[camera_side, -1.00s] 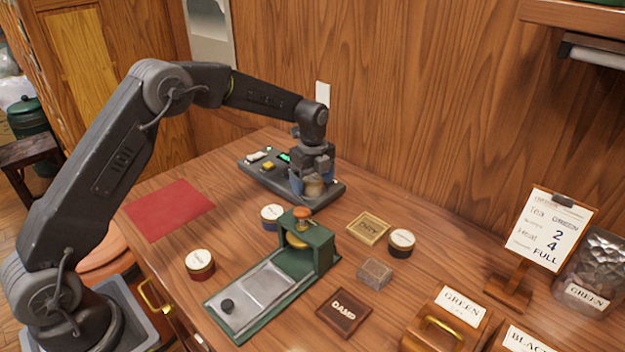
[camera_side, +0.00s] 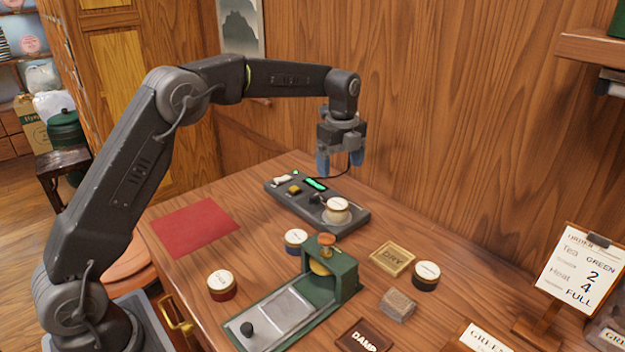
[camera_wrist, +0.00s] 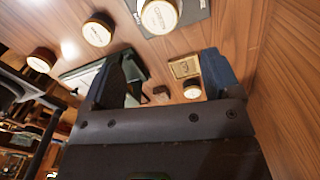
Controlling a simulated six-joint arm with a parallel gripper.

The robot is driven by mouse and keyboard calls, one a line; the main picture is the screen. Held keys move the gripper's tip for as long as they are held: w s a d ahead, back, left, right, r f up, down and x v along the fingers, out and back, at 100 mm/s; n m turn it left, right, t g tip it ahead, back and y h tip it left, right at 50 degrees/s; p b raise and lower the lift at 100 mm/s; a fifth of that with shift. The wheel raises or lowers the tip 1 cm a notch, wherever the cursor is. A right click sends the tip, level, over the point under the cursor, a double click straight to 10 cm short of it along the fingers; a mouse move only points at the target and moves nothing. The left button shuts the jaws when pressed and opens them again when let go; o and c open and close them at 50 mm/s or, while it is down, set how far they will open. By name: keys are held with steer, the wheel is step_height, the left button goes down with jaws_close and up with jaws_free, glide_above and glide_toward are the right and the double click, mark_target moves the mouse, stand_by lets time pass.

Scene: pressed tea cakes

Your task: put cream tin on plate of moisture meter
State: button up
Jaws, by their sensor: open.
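The cream tin (camera_side: 337,213), with a pale round lid, stands upright on the right-hand end of the dark moisture meter (camera_side: 355,222). The meter's plate is mostly hidden under the tin. My gripper (camera_side: 340,168) is open and empty, above and behind the tin, clear of it. In the wrist view the tin (camera_wrist: 160,14) shows at the top edge on the meter (camera_wrist: 196,10), beyond my open gripper (camera_wrist: 165,78). The meter also carries a lit green display (camera_side: 315,184) and a yellow button (camera_side: 294,189).
A blue tin (camera_side: 296,241), red tin (camera_side: 222,287) and black tin (camera_side: 427,277) stand around the green press (camera_side: 345,275). A DRY plaque (camera_side: 392,258), grey block (camera_side: 398,305) and DAMP plaque (camera_side: 363,338) lie to the right. A red mat (camera_side: 195,230) lies left. The wooden wall is close behind.

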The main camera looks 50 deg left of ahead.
steer(key=s+d+r+n+t, duration=0.1)
steer(key=s+r+n, duration=0.4)
steer(key=s, duration=0.3)
steer(key=s+d+r+n+t, duration=0.2)
steer(key=s+r+n, duration=0.3)
steer(key=s, duration=0.3)
steer(key=s+d+f+n+t, duration=0.1)
steer(key=s+f+n, duration=0.3)
steer(key=s+n, duration=0.6)
steer(key=s+t, duration=0.1)
steer(key=s, duration=0.7)
steer(key=shift+d+f+t, duration=0.15)
steer(key=shift+f+t, duration=0.05)
steer(key=shift+t, duration=0.1)
